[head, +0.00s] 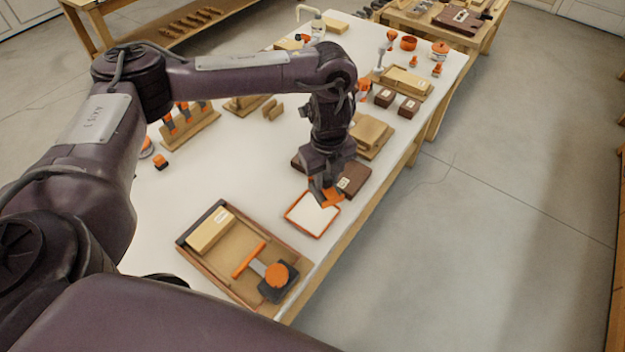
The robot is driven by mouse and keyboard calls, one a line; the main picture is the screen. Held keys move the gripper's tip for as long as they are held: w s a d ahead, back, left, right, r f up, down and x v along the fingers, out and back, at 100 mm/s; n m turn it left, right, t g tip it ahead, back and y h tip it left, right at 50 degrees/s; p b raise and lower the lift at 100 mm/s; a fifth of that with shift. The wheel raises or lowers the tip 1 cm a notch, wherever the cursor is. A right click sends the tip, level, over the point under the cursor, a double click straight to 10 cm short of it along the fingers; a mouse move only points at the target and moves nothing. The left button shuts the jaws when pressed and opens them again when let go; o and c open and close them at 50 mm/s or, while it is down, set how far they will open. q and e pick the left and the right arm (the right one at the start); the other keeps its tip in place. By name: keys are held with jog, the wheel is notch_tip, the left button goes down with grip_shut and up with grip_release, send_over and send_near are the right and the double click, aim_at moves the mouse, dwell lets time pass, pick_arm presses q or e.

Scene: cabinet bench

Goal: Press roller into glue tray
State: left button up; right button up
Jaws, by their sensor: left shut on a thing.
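The glue tray (290,217) is a shallow tray with an orange rim and a white inside, lying near the right edge of the white bench. My left gripper (325,192) points down at the far edge of the tray. It is shut on a small orange part, which I take to be the roller (333,197). The gripper hides much of the roller, and I cannot tell whether it touches the white surface. My right gripper is not in view.
A wooden tray (216,271) with a block and orange-and-black tools lies at the near end. A dark brown block (355,178) lies just behind the gripper. Wooden blocks, racks and orange tools stand farther back. Bare bench (235,165) is free left of the gripper.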

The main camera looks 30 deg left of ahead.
aim_at(312, 183)
pick_arm(q)
jog(key=a+f+m, duration=0.1)
jog(key=m, duration=0.2)
jog(key=a+f+m, duration=0.1)
jog(key=f+m, duration=0.1)
jog(key=m, duration=0.1)
jog(key=a+f+m+p, duration=0.1)
jog(key=f+m, duration=0.1)
jog(key=m, duration=0.2)
jog(key=shift+w+a, duration=0.1)
jog(key=shift+w, duration=0.3)
jog(key=shift+a+f+m, duration=0.35)
jog(key=shift+f+m, duration=0.1)
jog(key=shift+m, duration=0.65)
notch_tip(312, 183, down, 6)
jog(key=b, duration=0.5)
jog(key=shift+b, duration=0.3)
jog(key=shift+f+b, duration=0.25)
jog(key=shift+b, duration=0.05)
jog(key=shift+f+b, duration=0.3)
jog(key=shift+f, duration=0.1)
jog(key=shift+r, duration=0.1)
